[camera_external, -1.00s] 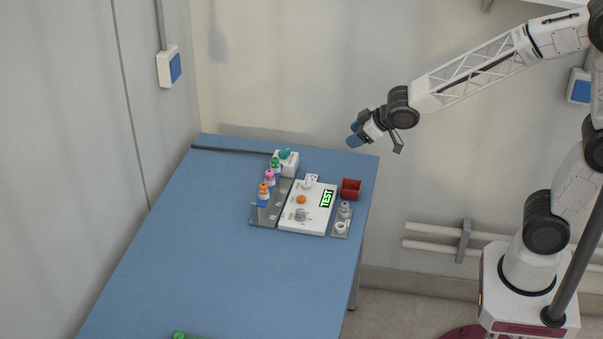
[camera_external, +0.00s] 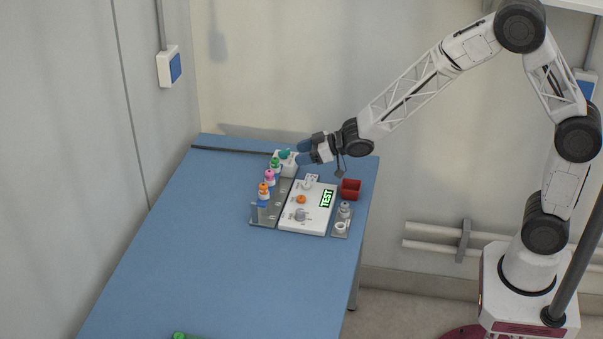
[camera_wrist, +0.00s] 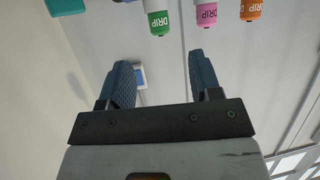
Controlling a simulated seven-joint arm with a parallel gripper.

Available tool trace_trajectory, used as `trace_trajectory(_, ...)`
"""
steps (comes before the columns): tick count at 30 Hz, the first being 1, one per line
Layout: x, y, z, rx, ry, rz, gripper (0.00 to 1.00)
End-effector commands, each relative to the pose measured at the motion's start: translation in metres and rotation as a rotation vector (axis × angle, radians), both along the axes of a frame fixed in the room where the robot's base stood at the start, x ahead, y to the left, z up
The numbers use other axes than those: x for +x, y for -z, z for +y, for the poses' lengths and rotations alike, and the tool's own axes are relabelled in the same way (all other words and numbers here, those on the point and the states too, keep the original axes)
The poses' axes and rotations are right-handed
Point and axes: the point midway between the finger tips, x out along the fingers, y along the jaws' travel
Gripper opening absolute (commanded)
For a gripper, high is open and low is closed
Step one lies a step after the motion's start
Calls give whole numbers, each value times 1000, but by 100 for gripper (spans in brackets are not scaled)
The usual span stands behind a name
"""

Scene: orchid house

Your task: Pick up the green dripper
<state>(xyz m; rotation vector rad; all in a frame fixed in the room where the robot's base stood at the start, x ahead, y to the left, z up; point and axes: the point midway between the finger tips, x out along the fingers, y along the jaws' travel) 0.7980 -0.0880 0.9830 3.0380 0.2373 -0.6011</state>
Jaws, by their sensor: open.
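The green dripper (camera_external: 275,163) stands upright at the far end of the grey rack (camera_external: 266,217), behind the pink dripper (camera_external: 270,176) and the orange dripper (camera_external: 264,190). In the wrist view the green dripper (camera_wrist: 158,20) shows at the top, labelled DRIP, with the pink (camera_wrist: 206,14) and orange (camera_wrist: 251,9) ones to its right. My gripper (camera_external: 304,153) is to the right of the green dripper, apart from it. Its blue fingers (camera_wrist: 163,78) are spread with nothing between them.
A white box with a teal top (camera_external: 285,155) stands close behind the green dripper, near my fingers. A white test device (camera_external: 318,212), a red bin (camera_external: 350,189) and a small grey holder (camera_external: 339,234) stand to the right. The blue table's front (camera_external: 220,280) is mostly clear.

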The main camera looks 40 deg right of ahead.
Motion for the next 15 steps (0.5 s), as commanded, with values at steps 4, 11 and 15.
trace_trajectory(4,0,0,0,-1,1,1,58)
trace_trajectory(11,5,3,1,0,0,2,58)
trace_trajectory(15,14,6,2,-1,0,2,58)
